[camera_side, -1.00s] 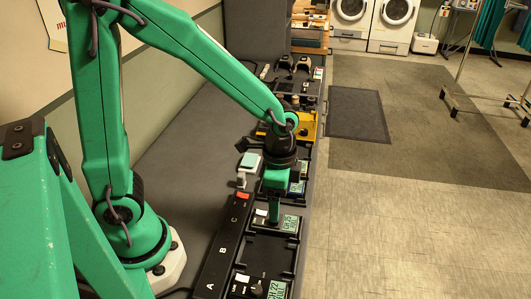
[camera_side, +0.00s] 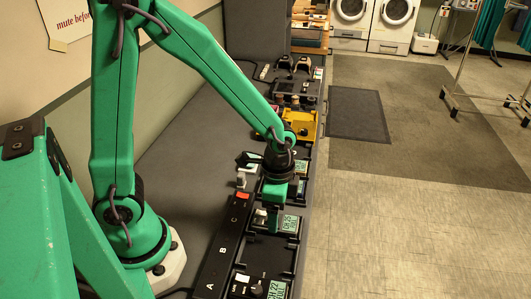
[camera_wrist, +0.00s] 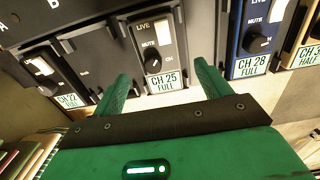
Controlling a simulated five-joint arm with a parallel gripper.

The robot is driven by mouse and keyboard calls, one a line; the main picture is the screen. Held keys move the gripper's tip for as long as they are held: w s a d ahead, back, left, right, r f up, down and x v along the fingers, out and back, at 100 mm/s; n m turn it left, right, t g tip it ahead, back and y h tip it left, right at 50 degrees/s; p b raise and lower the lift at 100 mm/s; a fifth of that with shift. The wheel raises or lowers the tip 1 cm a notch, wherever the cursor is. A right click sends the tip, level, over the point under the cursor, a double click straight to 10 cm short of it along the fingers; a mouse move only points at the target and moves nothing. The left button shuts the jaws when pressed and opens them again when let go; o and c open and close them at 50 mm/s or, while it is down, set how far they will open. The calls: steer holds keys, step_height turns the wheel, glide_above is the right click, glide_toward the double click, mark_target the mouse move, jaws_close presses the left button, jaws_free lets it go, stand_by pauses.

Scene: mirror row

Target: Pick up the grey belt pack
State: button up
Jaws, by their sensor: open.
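A dark grey belt pack marked CH 25 FULL (camera_wrist: 157,45) sits in the row of holders, with a white light and a round knob on its face. In the side view its label (camera_side: 290,224) shows just right of my gripper (camera_side: 276,222). In the wrist view my gripper (camera_wrist: 160,84) is open, its two green fingers on either side of the pack's lower end with nothing held between them. Whether a finger touches the pack cannot be told. Another dark pack marked CH 22 FULL (camera_wrist: 43,68) sits to the left in the wrist view.
A blue pack marked CH 28 FULL (camera_wrist: 262,35) stands close to the right finger in the wrist view. A black strip lettered A, B, C (camera_side: 223,250) runs beside the row. A yellow item (camera_side: 304,125) lies farther back. Open floor (camera_side: 420,240) is at right.

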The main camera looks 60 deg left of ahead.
steer(key=shift+a+f, duration=0.1)
steer(key=shift+f, duration=1.85)
steer(key=shift+c, duration=0.3)
steer(key=c, duration=1.2)
steer(key=shift+r, duration=0.15)
steer(key=shift+r, duration=0.7)
step_height(320, 180, up, 3)
steer(key=shift+f, duration=0.2)
steer(key=s+d+r, duration=0.4)
steer(key=s+d, duration=0.1)
steer(key=s+d+r, duration=0.2)
steer(key=s+d, duration=0.1)
steer(key=shift+s+d+r, duration=0.15)
steer(key=shift+r, duration=0.2)
